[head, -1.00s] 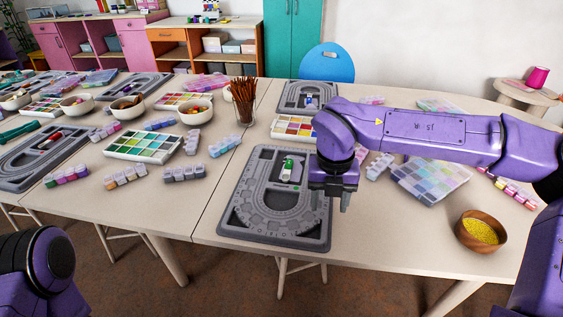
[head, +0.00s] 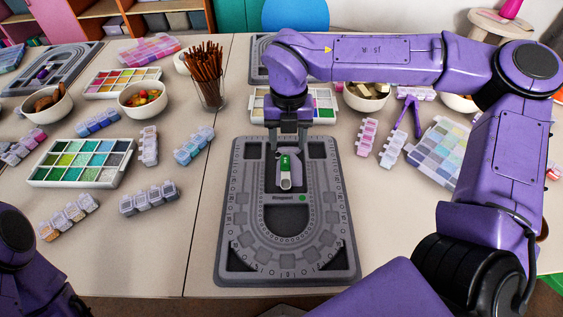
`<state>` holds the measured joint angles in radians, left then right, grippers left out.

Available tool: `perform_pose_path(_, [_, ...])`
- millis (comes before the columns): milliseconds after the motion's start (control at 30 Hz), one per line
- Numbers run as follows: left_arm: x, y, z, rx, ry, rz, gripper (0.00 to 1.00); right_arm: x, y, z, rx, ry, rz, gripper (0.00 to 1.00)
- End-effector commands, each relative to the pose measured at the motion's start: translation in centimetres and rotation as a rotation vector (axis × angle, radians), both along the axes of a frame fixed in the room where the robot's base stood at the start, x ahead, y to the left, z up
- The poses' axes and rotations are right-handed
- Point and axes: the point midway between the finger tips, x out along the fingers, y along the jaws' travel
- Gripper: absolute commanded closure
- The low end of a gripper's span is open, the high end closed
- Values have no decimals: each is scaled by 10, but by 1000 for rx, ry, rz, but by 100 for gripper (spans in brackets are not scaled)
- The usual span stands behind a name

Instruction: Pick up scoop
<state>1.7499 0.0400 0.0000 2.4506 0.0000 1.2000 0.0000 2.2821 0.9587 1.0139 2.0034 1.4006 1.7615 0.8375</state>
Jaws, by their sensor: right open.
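The green and white object (head: 286,172), which I take for the scoop, lies in the upper middle of the grey bead board (head: 233,240). My right gripper (head: 288,142) is open, with its fingers pointing down at the far end of the scoop. The fingertips are close to the scoop's far end, one on each side. I cannot tell whether they touch it, and part of that end is hidden by the gripper. Only purple links of my left arm show at the lower left; its gripper is out of view.
A glass of brown sticks (head: 208,78) stands behind the board to the left. A palette of green beads (head: 82,163) and several small bead boxes (head: 148,198) lie left. More boxes (head: 367,137) and a large bead case (head: 437,150) lie right, partly behind my right arm.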

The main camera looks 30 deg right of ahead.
Motion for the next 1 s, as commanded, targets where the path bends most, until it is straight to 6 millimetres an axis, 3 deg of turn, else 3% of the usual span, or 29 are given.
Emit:
perform_pose_path(400, [0, 0, -2, 0, 0, 0, 67, 0, 3, -65, 1, 2, -1, 46])
perform_pose_path(700, [0, 0, -2, 0, 0, 0, 67, 1, 3, -74, 0, -2, -2, 46])
perform_pose_path(767, [0, 0, -2, 1, -1, 0, 67, 1, 3, -74, 0, -2, -2, 62])
perform_pose_path(867, [0, 0, -2, 1, -1, 0, 67, 1, 3, -74, 0, -1, -2, 95])
perform_pose_path(900, [0, 0, -2, 1, -1, 0, 67, 1, 3, -73, 0, -1, -2, 100])
perform_pose_path(1000, [0, 0, -2, 1, -1, 0, 67, 1, 3, -73, 0, -1, -2, 100])
